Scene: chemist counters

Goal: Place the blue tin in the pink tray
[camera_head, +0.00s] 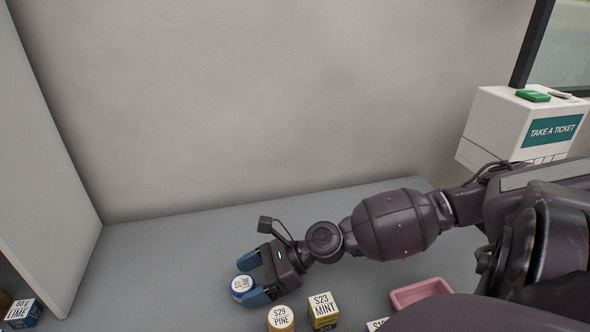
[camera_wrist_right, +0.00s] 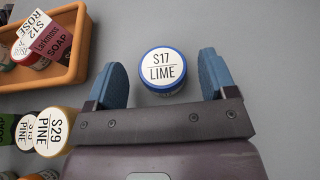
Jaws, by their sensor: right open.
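The blue tin (camera_head: 242,284), with a white lid label, stands on the grey counter. In the right wrist view the tin (camera_wrist_right: 162,70) reads "S17 LIME" and sits between the fingertips, with a gap on both sides. My right gripper (camera_head: 255,278) is open around it; its blue fingers also show in the wrist view (camera_wrist_right: 162,82). The pink tray (camera_head: 420,292) lies to the right on the counter, partly hidden behind my right arm. My left gripper is not in view.
A yellow "S29 PINE" tin (camera_head: 281,319) and a "S23 MINT" box (camera_head: 323,311) stand near the front edge. An orange tray (camera_wrist_right: 50,50) with several items shows in the wrist view. A "LIME" box (camera_head: 24,314) is at far left. A ticket machine (camera_head: 520,125) stands at right.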

